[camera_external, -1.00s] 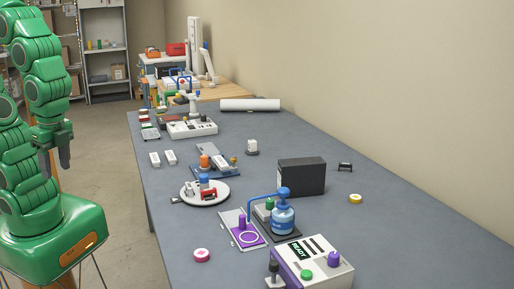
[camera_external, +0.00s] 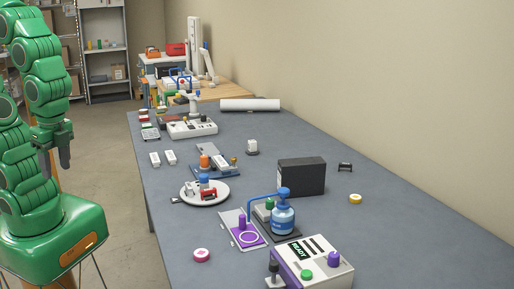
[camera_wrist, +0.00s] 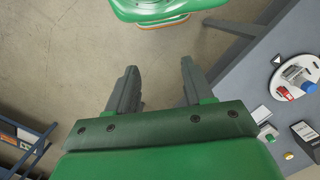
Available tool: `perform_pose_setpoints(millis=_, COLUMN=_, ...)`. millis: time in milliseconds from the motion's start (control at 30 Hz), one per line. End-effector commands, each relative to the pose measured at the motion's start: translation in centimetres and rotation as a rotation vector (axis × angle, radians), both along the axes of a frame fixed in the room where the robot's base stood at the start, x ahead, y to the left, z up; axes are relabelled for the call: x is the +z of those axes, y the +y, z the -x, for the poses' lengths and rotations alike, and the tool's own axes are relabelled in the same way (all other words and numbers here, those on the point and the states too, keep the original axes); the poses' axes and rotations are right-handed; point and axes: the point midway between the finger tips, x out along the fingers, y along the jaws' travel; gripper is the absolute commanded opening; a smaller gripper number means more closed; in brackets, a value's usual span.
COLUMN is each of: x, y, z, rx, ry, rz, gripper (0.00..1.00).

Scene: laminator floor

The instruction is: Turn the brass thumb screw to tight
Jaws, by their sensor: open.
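A small brass-coloured knob (camera_external: 233,160), which looks like the brass thumb screw, stands at the right end of a blue-based fixture (camera_external: 222,173) with an orange knob (camera_external: 204,161). Its setting is too small to read. In the wrist view a small yellowish knob (camera_wrist: 289,155) shows near the lower right; I cannot tell for sure that it is the same screw. My gripper (camera_external: 59,163) hangs left of the table, over the floor, well away from the fixture. In the wrist view my gripper (camera_wrist: 159,70) has its fingers apart with nothing between them.
The grey table (camera_external: 400,225) carries a white round plate (camera_external: 215,197), a black box (camera_external: 302,176), a blue bottle (camera_external: 283,219) and a purple-sided machine (camera_external: 318,265) near the front. A white machine (camera_external: 192,129) stands farther back. The table's left edge lies between my arm and the fixture.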

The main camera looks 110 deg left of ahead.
Motion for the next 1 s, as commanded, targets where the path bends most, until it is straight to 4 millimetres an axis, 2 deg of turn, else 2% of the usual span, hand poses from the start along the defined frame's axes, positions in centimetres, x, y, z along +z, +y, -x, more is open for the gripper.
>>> perform_pose_setpoints(millis=167, x=0.2, y=0.0, z=-0.6, rx=0.010, ry=-0.001, rz=0.003, gripper=0.50)
perform_pose_setpoints(millis=267, x=0.6, y=0.0, z=-2.0, rx=0.034, ry=-0.006, rz=0.010, gripper=0.50)
perform_pose_setpoints(millis=667, x=3.3, y=0.9, z=-12.1, rx=0.200, ry=-0.046, rz=0.065, gripper=0.50)
perform_pose_setpoints(millis=1000, x=5.4, y=3.7, z=-19.8, rx=0.352, ry=-0.038, rz=0.134, gripper=0.50)
